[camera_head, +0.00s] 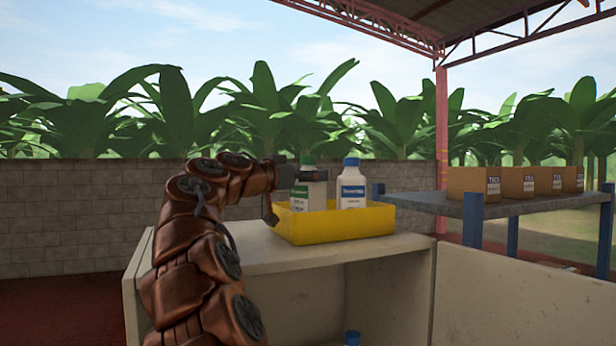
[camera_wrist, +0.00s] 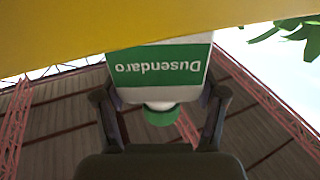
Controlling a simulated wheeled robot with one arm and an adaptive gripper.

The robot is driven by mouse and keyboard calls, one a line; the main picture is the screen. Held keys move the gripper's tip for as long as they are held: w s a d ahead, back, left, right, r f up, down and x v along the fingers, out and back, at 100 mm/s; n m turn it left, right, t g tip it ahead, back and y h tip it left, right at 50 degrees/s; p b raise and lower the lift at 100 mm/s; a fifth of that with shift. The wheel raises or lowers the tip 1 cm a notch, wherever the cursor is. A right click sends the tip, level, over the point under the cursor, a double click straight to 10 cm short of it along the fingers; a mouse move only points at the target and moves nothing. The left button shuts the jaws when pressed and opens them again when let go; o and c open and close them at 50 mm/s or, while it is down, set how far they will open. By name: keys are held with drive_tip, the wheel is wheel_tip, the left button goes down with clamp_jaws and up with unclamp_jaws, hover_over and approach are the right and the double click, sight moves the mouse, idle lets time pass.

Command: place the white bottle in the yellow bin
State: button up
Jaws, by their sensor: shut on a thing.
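A white bottle with a green cap and green label (camera_head: 308,190) stands upright at the left inside of the yellow bin (camera_head: 340,226). My gripper (camera_head: 312,176) reaches it from the left and is shut on its upper part. In the wrist view the same bottle (camera_wrist: 158,68) shows upside down between my two fingers (camera_wrist: 160,105), its label reading "Dusendaro". The bin's yellow wall (camera_wrist: 120,22) crosses the top of that view. The bottle's base is hidden behind the bin's front wall, so I cannot tell if it touches the floor.
A white bottle with a blue cap and label (camera_head: 352,186) stands in the bin, right of the held one. The bin sits on a pale shelf unit (camera_head: 270,252). A blue cap (camera_head: 352,338) shows in its lower compartment. Several cardboard boxes (camera_head: 477,183) stand on a grey table at right.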

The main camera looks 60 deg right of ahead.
drive_tip(key=shift+f, duration=0.15)
drive_tip(key=o, duration=1.8)
drive_tip(key=shift+r, duration=0.2)
drive_tip(key=shift+a, duration=0.15)
drive_tip(key=a+b, duration=0.1)
drive_tip(key=a, duration=0.2)
drive_tip(key=w+a+b, duration=0.1)
drive_tip(key=a, duration=0.3)
drive_tip(key=shift+w+a, duration=0.1)
drive_tip(key=shift+w, duration=0.1)
